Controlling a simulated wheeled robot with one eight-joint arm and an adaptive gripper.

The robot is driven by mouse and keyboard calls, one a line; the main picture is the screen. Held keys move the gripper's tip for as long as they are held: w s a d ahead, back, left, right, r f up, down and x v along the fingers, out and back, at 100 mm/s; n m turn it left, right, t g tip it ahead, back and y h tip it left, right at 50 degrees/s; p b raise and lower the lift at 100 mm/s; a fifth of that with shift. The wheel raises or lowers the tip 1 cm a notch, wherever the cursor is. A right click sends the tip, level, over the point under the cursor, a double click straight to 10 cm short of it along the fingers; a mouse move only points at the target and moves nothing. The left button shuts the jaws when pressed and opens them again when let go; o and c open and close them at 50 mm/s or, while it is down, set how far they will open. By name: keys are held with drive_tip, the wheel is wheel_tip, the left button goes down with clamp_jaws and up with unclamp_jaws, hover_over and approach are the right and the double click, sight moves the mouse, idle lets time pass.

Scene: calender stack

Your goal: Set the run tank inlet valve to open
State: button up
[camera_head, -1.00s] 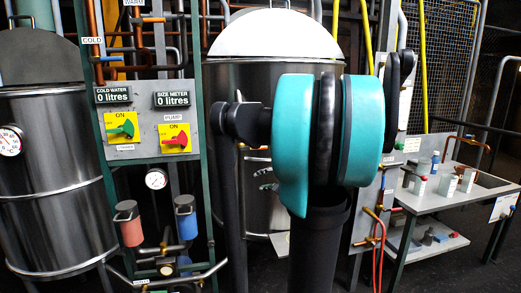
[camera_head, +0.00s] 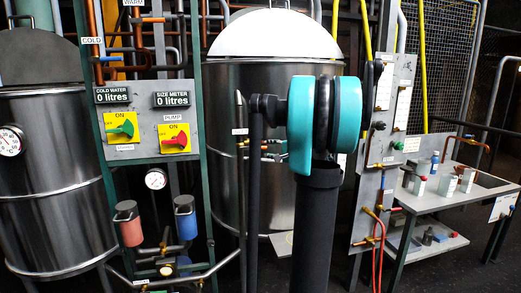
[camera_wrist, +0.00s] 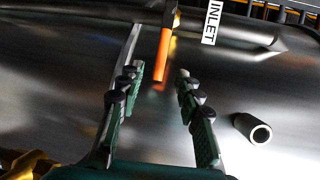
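In the wrist view, a white INLET label (camera_wrist: 211,22) is fixed at the top beside a metal pipe. An orange valve handle (camera_wrist: 162,55) hangs down left of the label, over a shiny metal surface. My gripper (camera_wrist: 157,74) is open, with one finger on each side of the handle's lower end in the picture. I cannot tell whether either finger touches it. Nothing is held. In the head view, my arm stands before the middle tank (camera_head: 225,95), and I cannot make out the valve handle clearly.
A short open pipe stub (camera_wrist: 252,130) lies right of my gripper in the wrist view. A control panel (camera_head: 148,135) with green and red switches stands left in the head view. A bench (camera_head: 450,203) with small items stands right.

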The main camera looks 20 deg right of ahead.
sight(262, 148)
drive_tip(key=x, duration=0.7)
drive_tip(key=shift+c, duration=0.5)
clamp_jaws()
